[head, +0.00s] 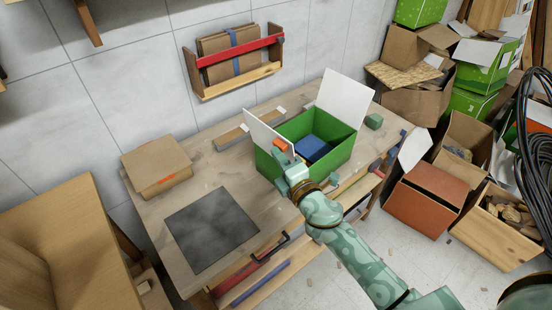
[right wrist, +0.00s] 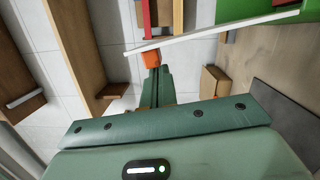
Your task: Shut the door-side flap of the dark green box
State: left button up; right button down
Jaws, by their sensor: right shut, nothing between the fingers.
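The green box (head: 335,158) stands on the workbench with its top open and a blue block (head: 312,148) inside. One white flap (head: 262,130) stands up at its left end, and another white flap (head: 345,97) stands up at its far right end. My right gripper (head: 281,147) is shut and empty, its orange tip close to the left flap. In the right wrist view the orange tip (right wrist: 150,59) is beside the long edge of a white flap (right wrist: 215,33), with green box wall (right wrist: 235,9) beyond. I cannot tell whether they touch. My left gripper is not in view.
The workbench (head: 160,215) also holds a cardboard box (head: 156,165), a dark square mat (head: 211,227) and a small green block (head: 374,121). A wall rack (head: 233,62) hangs behind. Cartons (head: 425,190) crowd the floor at right.

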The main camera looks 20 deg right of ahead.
aim_at(291, 145)
jog(key=d+m+p, duration=0.1)
jog(key=w+d+r+m+p, duration=0.1)
jog(key=p, duration=0.1)
jog(key=d+r+m+p, duration=0.1)
jog(key=p, duration=0.1)
jog(key=shift+w+d+r+g, duration=0.15)
jog(key=shift+w+d+g, duration=0.1)
jog(key=shift+g, duration=0.15)
jog(key=d+m+p, duration=0.1)
jog(key=w+d+m+p, duration=0.1)
jog(key=d+m, duration=0.1)
jog(key=w+d+f+m+g+p, duration=0.1)
jog(key=p, duration=0.1)
jog(key=shift+d, duration=0.25)
jog(key=shift+r, duration=0.15)
jog(key=s+d+r+p, duration=0.4)
jog(key=s+r, duration=0.2)
jog(key=s, duration=0.3)
jog(key=shift+p, duration=0.3)
